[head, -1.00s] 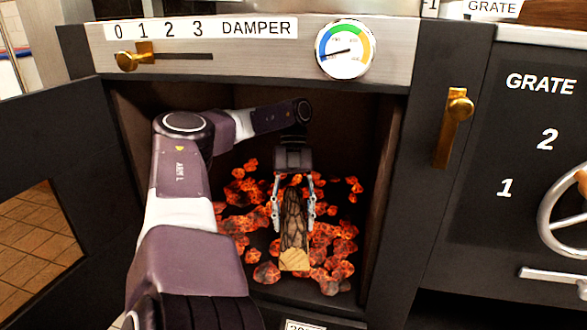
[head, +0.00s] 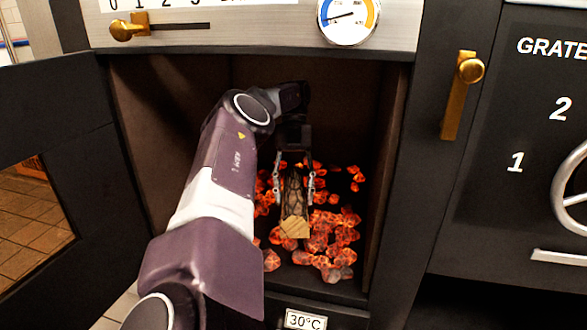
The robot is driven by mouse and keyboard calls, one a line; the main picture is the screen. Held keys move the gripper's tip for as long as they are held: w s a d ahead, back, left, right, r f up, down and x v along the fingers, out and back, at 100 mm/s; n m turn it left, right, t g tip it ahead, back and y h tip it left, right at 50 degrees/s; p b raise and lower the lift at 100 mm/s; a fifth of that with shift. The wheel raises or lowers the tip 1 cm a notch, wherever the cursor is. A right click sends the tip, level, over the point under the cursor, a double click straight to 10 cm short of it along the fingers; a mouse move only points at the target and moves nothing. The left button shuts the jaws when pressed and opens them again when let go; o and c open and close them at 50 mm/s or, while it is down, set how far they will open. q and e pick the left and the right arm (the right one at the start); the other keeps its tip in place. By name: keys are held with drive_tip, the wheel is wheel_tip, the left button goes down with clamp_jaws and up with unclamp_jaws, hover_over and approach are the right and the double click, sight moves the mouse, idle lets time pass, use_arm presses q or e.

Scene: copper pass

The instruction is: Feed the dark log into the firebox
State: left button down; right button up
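The dark log (head: 293,200) has rough dark bark and a pale cut end facing me. It is inside the open firebox (head: 172,120), over the bed of glowing coals (head: 325,240). My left gripper (head: 293,185) reaches deep into the firebox from above and behind the log, with one finger along each side of it. The fingers look close to the log's sides, but I cannot tell whether they press on it. I cannot tell whether the log rests on the coals. The log's far end is hidden under the gripper. My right gripper is not in view.
The firebox door (head: 60,160) stands open at the left. A brass handle (head: 462,95) is on the right frame. The damper slider (head: 130,27) and a dial gauge (head: 347,18) are above the opening. A grate wheel (head: 575,190) is at the far right.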

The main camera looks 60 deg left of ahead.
use_arm(q)
drive_tip(key=shift+w, duration=0.15)
drive_tip(key=c, duration=1)
unclamp_jaws()
drive_tip(key=shift+o, duration=0.3)
